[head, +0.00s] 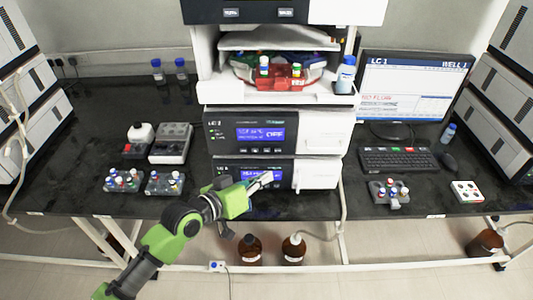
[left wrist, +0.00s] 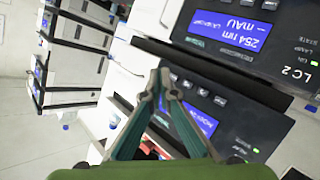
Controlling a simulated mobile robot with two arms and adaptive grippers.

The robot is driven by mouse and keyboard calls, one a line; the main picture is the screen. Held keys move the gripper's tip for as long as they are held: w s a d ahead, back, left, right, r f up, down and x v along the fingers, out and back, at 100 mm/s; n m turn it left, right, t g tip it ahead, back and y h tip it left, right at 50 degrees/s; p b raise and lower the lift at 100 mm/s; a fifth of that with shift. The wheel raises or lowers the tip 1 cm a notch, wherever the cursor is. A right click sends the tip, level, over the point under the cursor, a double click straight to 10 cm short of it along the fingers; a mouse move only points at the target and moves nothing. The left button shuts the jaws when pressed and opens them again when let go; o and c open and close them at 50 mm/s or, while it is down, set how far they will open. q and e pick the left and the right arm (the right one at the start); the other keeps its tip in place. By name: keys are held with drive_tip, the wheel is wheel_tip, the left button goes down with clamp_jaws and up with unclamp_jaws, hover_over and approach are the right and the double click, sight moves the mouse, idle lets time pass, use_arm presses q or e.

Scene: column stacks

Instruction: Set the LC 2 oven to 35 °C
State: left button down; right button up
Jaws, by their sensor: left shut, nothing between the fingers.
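That gripper is shut and empty in front of the lower module. In the left wrist view its fingertips (left wrist: 165,75) meet before a dark panel with a blue display (left wrist: 195,118) and keys. A neighbouring panel reads "LC 2" (left wrist: 300,72) and "254 nm".
A monitor (head: 414,88), keyboard (head: 398,160) and mouse (head: 448,162) stand right of the stack. Vial racks (head: 124,181) sit to the left. Brown bottles (head: 250,249) stand on the floor below. White instrument stacks (head: 40,100) flank the bench.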

sight(267, 150)
use_arm(q)
drive_tip(key=w+b, duration=0.3)
drive_tip(key=w, duration=0.3)
drive_tip(key=shift+w, duration=0.3)
drive_tip(key=shift+w, duration=0.1)
idle(1.1)
drive_tip(key=shift+w+b, duration=0.35)
drive_tip(key=shift+w, duration=0.35)
idle(0.6)
drive_tip(key=shift+s+p, duration=0.45)
drive_tip(key=shift+s, duration=0.4)
